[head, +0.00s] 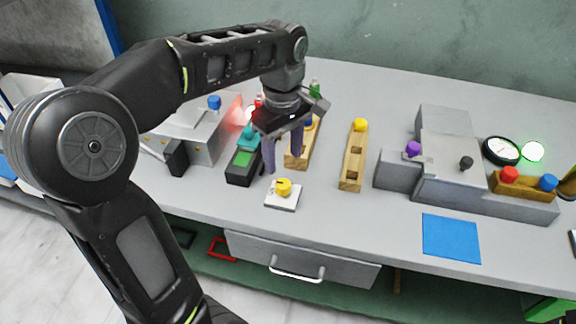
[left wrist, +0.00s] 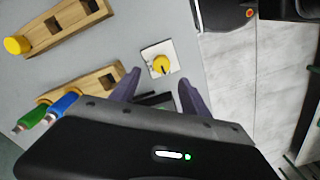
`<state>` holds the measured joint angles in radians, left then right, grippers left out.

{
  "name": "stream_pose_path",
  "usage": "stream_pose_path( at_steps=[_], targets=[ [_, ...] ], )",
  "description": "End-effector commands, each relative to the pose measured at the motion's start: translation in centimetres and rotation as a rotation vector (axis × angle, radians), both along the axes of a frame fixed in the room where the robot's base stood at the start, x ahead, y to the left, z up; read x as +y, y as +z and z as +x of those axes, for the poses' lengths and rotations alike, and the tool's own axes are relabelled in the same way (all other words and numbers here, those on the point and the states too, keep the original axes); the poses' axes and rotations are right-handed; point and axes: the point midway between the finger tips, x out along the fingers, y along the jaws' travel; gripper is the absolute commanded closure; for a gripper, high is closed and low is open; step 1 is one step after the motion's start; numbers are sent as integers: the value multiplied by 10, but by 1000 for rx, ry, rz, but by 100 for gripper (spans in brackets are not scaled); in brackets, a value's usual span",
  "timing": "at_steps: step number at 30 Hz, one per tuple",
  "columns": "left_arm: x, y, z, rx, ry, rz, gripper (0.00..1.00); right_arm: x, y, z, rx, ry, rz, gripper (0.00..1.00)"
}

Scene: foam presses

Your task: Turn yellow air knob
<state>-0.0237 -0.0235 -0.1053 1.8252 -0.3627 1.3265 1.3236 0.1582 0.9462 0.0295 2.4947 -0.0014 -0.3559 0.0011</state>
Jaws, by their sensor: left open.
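The yellow air knob (head: 283,187) sits on a small white square plate (head: 284,204) near the front edge of the table. A dark pointer mark shows on its top. In the left wrist view the yellow knob (left wrist: 162,65) lies ahead of the fingertips, slightly left of centre between them. My left gripper (head: 283,160) is open and empty, pointing down above and just behind the knob, apart from it. Its two purple-grey fingers also show in the left wrist view (left wrist: 158,88). My right gripper is not in view.
Left of the knob stands a dark box with a green screen (head: 243,159). Wooden blocks with yellow knobs stand behind (head: 303,152) and to the right (head: 351,177). A grey press (head: 450,165) and blue mat (head: 451,238) lie further right. Free table lies right of the plate.

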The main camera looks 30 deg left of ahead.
Motion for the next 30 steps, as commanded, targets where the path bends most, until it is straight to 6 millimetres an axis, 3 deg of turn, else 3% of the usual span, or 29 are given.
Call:
stream_pose_path(
  at_steps=[11,24,30],
  targets=[
    [0,-4,0,0,-1,0,46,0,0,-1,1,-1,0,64],
    [0,-63,-1,4,-1,0,46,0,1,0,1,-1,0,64],
    [0,-78,0,0,-1,-1,46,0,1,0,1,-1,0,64]
  ],
)
